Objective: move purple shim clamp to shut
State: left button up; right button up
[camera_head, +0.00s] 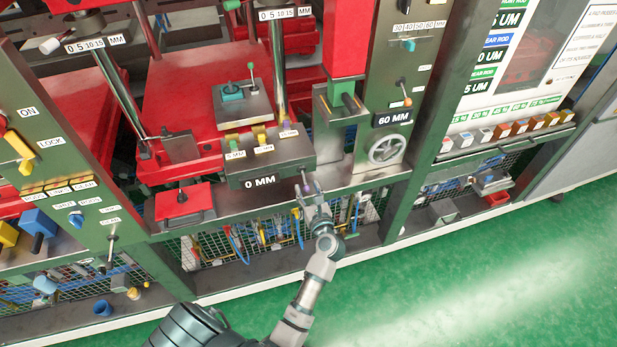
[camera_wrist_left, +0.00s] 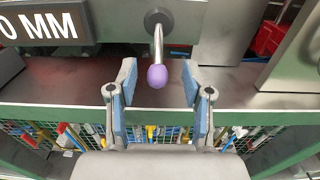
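The purple shim clamp shows in the left wrist view as a metal rod with a purple knob (camera_wrist_left: 157,76) at its end. The rod comes out of a dark round mount on the front of the block marked 0 MM and points down in that view. In the head view the clamp's rod (camera_head: 304,176) is small at the right end of that block, just beyond my left gripper (camera_head: 311,193). My left gripper (camera_wrist_left: 158,88) is open. The knob shows between its two blue-padded fingertips, with a gap on each side. My right gripper is not in view.
The 0 MM block (camera_head: 262,168) carries several small labelled levers on top. A handwheel (camera_head: 387,149) stands to the right under the 60 MM label. A grey ledge (camera_wrist_left: 70,85) runs below the clamp, above green mesh with loose tools behind. The green floor (camera_head: 480,275) in front is clear.

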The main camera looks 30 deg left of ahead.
pick_arm(q)
jog(key=shift+s, duration=0.15)
jog(key=v, duration=0.7)
jog(key=shift+b, duration=0.3)
jog(key=shift+a, duration=0.1)
